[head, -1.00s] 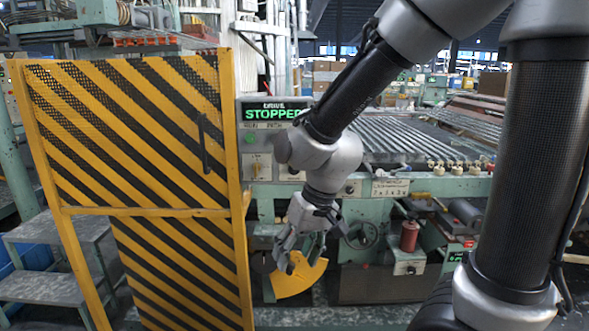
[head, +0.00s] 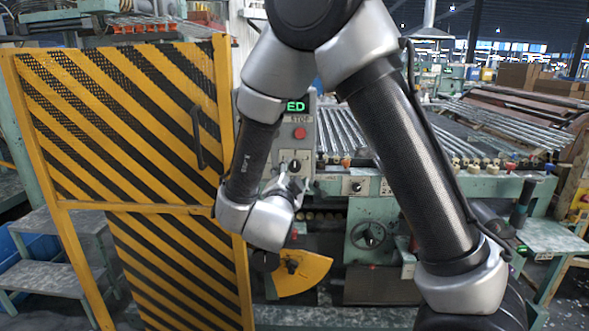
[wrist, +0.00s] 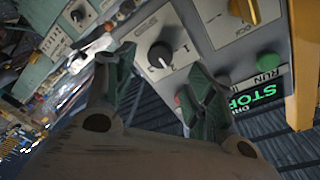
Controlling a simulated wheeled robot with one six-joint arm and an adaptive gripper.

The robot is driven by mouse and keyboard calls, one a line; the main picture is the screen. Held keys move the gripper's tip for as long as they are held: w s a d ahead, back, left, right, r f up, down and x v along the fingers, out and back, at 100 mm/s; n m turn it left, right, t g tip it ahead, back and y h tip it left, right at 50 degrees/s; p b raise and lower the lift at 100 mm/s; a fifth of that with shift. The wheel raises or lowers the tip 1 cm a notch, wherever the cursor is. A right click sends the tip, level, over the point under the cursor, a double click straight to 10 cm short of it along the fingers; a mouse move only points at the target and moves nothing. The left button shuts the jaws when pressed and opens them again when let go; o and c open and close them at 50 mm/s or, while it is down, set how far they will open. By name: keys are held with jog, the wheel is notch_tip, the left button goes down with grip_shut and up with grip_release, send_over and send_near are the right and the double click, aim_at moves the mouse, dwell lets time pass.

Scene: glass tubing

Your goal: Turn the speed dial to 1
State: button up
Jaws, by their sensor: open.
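A black round dial (wrist: 160,54) with a white pointer line sits on the grey control panel (wrist: 215,25) in the wrist view. Its pointer is aimed to the lower right of that view; the marks around it are too small to read. In the head view the dial (head: 295,166) shows below the red stop button. My gripper (wrist: 160,62) is open, with a fingertip on either side of the dial in the wrist view; I cannot tell whether they touch it. In the head view my gripper (head: 288,186) is partly hidden by my wrist, just below the dial.
A green run button (wrist: 268,62) and a yellow switch (wrist: 245,10) share the panel. A second dial (head: 357,187) is on the green machine front. The striped yellow gate (head: 120,150) stands close on the left.

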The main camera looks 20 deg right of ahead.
aim_at(294, 168)
jog(key=x, duration=0.6)
jog(key=shift+a, duration=0.1)
jog(key=shift+s, duration=0.1)
jog(key=c, duration=1)
jog(key=shift+c, duration=0.2)
jog(key=shift+n, duration=0.3)
jog(key=n, duration=0.5)
jog(key=shift+f+n+t, duration=0.1)
jog(key=shift+n+t, duration=0.2)
jog(key=n, duration=0.6)
jog(key=shift+t+y, duration=0.3)
jog(key=shift+t, duration=0.1)
jog(key=shift+n, duration=0.3)
